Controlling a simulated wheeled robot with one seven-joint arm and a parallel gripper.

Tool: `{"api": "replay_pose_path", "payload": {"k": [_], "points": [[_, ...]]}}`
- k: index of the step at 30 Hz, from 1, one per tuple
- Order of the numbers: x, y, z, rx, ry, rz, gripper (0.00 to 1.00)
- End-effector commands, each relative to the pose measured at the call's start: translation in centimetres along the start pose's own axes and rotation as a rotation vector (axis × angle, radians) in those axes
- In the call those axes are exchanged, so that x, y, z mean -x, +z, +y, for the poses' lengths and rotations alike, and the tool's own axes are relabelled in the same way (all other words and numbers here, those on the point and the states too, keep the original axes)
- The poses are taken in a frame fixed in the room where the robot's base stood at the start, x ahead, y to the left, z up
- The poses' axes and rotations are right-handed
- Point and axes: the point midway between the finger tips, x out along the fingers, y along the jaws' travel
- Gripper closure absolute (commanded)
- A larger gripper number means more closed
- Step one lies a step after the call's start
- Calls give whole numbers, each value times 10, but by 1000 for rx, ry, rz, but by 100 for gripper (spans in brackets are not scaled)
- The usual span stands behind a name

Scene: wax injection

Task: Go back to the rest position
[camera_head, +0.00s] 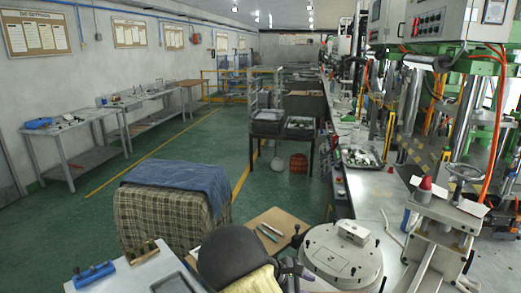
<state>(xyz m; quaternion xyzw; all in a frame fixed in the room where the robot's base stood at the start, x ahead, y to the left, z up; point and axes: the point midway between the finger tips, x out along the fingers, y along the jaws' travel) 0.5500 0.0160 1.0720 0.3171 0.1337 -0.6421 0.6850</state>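The task names no object, only my own rest position. I cannot make out my gripper or its fingers anywhere in the head view, so I cannot see whether it is open or holding anything. A small purple and grey part (294,268) shows at the bottom centre, beside the round mould; I cannot tell what it belongs to.
A round white mould (340,262) lies on the bench at the bottom right, near a clamp press (437,238). A dark chair back (232,258) and a cloth-covered block (165,215) stand in front. Worktables (80,128) line the left wall. The green floor (200,150) between is clear.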

Motion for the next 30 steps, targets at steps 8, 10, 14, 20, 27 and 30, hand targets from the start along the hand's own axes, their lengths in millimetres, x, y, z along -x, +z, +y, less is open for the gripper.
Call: {"api": "replay_pose_path", "payload": {"k": [8, 10, 14, 20, 27, 30], "points": [[-19, 17, -73, -406, -294, 306, 59], [-17, 21, -88, -513, -358, 369, 59], [-11, 29, -115, -711, -466, 472, 59], [3, 42, -152, -1024, -605, 598, 59], [16, 57, -188, -1350, -711, 685, 59], [19, 58, -193, -1404, -726, 696, 59]]}}
